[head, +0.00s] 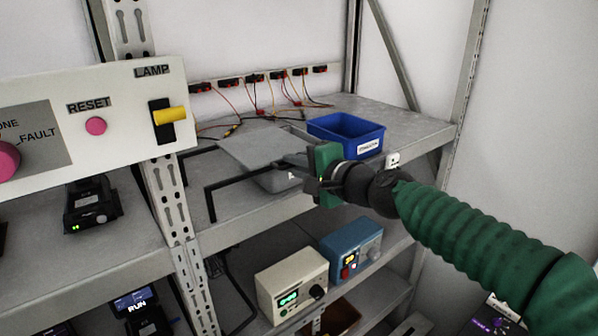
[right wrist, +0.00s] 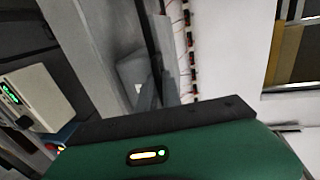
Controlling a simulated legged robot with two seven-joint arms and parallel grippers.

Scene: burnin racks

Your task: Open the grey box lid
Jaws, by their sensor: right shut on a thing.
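The grey box (head: 277,182) sits on the upper shelf, with a small white mark on its front. Its flat grey lid (head: 250,146) shows above and to the left of the box body; I cannot tell its exact tilt. My right gripper (head: 292,170) reaches in from the right and is shut on the lid's near right edge. The green gripper body hides part of the box's right side. In the right wrist view the grey box (right wrist: 131,70) shows beyond the green gripper housing. My left gripper is not in view.
A blue bin (head: 347,131) stands close behind and right of the box. A black bar frame (head: 209,190) lies left of it. A panel with a yellow lamp switch (head: 168,115) is at the left. Wired connectors line the back; two instruments sit on the lower shelf.

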